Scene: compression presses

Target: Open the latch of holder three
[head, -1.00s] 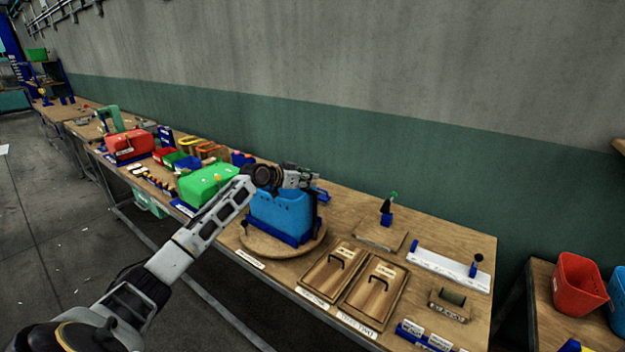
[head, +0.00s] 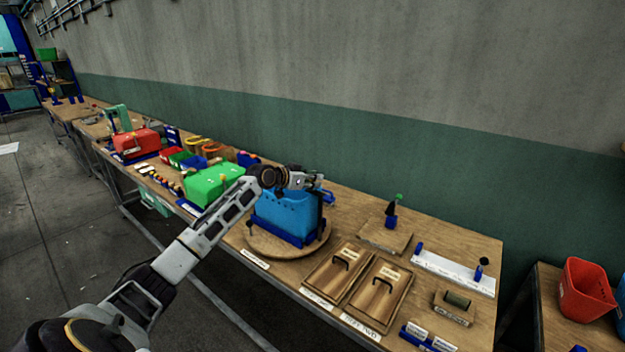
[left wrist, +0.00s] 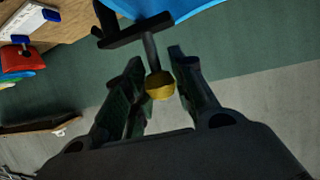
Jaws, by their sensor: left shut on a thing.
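A blue box (head: 284,212) sits in a dark blue frame on a round wooden turntable (head: 262,245). I cannot read a label that says which holder it is. My left gripper (head: 318,182) is at the top right of this box, with its arm reaching across from the left. In the left wrist view, a yellow knob (left wrist: 160,86) on a dark stem is between the fingers of the left gripper (left wrist: 157,62), which is shut on it. The stem meets a dark crossbar (left wrist: 135,30) beside the blue box (left wrist: 180,8). My right gripper is not in view.
Two wooden lidded boxes (head: 378,296) with handles lie right of the turntable. A green box (head: 212,184) and a red box (head: 136,142) stand to the left. A white strip (head: 452,272) lies at the right end. The wall runs behind the table.

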